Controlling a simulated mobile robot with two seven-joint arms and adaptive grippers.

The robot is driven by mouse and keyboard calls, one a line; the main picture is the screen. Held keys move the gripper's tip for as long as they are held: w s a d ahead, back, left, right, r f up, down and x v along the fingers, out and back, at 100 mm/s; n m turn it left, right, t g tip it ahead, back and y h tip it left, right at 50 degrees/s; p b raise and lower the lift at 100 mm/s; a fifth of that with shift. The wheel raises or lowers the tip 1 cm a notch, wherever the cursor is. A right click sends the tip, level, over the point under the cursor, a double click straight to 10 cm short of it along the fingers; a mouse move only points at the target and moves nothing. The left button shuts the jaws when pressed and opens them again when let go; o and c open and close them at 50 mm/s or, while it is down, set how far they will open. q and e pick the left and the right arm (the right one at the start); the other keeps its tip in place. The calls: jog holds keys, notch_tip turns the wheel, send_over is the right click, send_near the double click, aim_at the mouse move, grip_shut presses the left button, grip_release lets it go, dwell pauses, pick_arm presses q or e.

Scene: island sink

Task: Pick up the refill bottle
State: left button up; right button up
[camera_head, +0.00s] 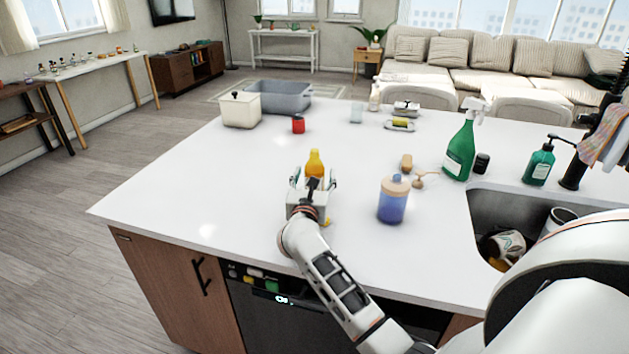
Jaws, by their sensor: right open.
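An orange-yellow bottle (315,163) with a narrow top, which looks like the refill bottle, stands upright on the white counter. My right gripper (313,179) is open, with one finger on each side of the bottle's lower part as seen from here. The gripper and wrist hide the bottle's base, and I cannot tell whether the fingers touch it. A small yellow bit shows at the counter just right of the wrist. My left gripper is not in view.
A green spray bottle (461,147) and the sink (480,215) are farther right. A red can (298,124) and white bin (240,110) stand behind. The counter's left side is clear.

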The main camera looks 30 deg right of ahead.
jog(key=c, duration=1.3)
jog(key=shift+r, duration=0.2)
jog(key=shift+r+p, duration=0.5)
jog(key=shift+r, duration=9.2)
jog(key=shift+r, duration=0.15)
